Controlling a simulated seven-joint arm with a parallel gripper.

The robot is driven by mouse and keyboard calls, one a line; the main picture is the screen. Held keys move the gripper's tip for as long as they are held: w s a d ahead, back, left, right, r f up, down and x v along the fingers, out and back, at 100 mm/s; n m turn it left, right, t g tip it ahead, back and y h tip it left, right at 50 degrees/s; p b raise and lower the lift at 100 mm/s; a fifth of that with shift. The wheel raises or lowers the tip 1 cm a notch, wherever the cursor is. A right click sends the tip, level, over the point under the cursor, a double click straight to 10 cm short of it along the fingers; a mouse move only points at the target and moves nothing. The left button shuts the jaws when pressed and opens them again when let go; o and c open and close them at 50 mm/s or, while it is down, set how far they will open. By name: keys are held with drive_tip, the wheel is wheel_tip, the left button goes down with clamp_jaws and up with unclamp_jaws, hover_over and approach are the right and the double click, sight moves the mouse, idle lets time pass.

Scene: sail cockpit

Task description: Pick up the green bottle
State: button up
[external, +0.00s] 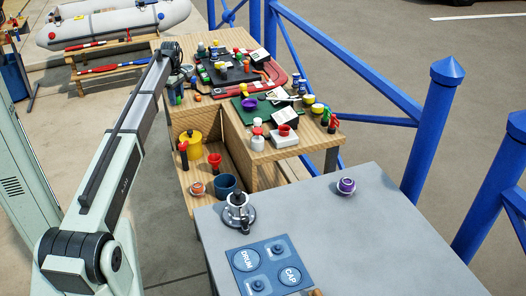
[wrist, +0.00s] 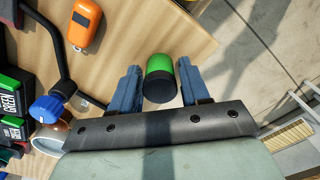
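The green bottle (wrist: 159,64) has a bright green part and a dark end, and shows in the wrist view between the two blue fingers of my gripper (wrist: 158,68). The fingers are apart, one on each side of the bottle. A narrow gap shows at the left finger; the right finger looks very close to the bottle, and I cannot tell whether it touches. In the external view my arm reaches to the far left corner of the wooden bench, where my gripper is too small and hidden to read.
An orange device (wrist: 84,24), a bent black bar with a blue knob (wrist: 46,108) and green boxes (wrist: 12,106) lie left of the bottle on the wooden bench (wrist: 130,25). The bench edge and open floor are to the right. A grey table (external: 400,225) stands in front.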

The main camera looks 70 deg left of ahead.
drive_tip(key=c, duration=0.8)
drive_tip(key=shift+o, duration=0.2)
